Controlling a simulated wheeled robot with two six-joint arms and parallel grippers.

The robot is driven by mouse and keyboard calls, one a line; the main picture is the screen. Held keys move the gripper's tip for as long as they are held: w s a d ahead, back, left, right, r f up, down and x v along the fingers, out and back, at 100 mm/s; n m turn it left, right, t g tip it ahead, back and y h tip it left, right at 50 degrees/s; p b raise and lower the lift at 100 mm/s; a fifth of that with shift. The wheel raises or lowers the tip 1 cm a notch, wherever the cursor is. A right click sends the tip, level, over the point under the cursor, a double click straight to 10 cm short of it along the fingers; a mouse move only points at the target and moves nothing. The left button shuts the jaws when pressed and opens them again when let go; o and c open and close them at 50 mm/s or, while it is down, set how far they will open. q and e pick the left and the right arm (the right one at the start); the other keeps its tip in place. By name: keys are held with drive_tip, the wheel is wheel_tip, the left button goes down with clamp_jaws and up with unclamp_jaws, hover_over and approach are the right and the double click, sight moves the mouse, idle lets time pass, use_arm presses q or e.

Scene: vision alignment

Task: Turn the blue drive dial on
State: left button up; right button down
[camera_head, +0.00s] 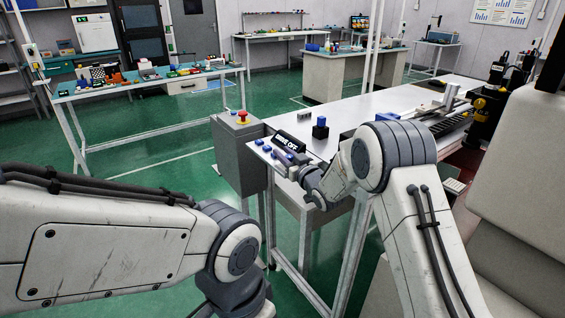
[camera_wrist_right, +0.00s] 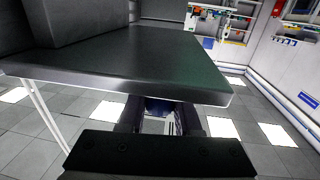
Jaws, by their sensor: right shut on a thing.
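A black sign reading "DRIVE OFF" (camera_head: 289,141) stands at the near left corner of the white table. Small blue controls (camera_head: 267,149) sit in a row along the table edge in front of it. My right gripper (camera_head: 293,161) is at the right end of this row, below the sign. In the right wrist view its two fingers (camera_wrist_right: 160,118) are shut on a blue part, the blue drive dial (camera_wrist_right: 158,104), mostly hidden between them. The dial's pointer and angle cannot be made out. My left arm comes in from the left, but its gripper is out of view.
A grey box with a red emergency button (camera_head: 242,117) stands left of the sign. A dark blue block (camera_head: 320,128) and a small grey block (camera_head: 303,115) are on the white table (camera_head: 350,103). A dark slab (camera_wrist_right: 130,60) lies just above the fingers in the wrist view.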

drive_tip(key=m+h+b, duration=0.1)
drive_tip(key=m+t+h+b, duration=0.1)
drive_tip(key=h, duration=0.1)
drive_tip(key=shift+w+d+f+h+b, duration=0.1)
drive_tip(key=shift+d+f+h+b, duration=0.1)
drive_tip(key=shift+h+b, duration=0.15)
drive_tip(key=shift+d+r+m+t+h+b, duration=0.15)
drive_tip(key=shift+m+t+h+b, duration=0.3)
drive_tip(key=shift+m+h, duration=0.4)
drive_tip(key=shift+w+d+r+m+h, duration=0.1)
drive_tip(key=shift+d+m+h, duration=0.2)
drive_tip(key=shift+m+h, duration=0.7)
drive_tip(key=shift+h, duration=0.4)
drive_tip(key=c, duration=0.6)
unclamp_jaws()
drive_tip(key=shift+d+n+y, duration=0.1)
drive_tip(key=shift+n+y, duration=0.35)
drive_tip(key=shift+y, duration=0.05)
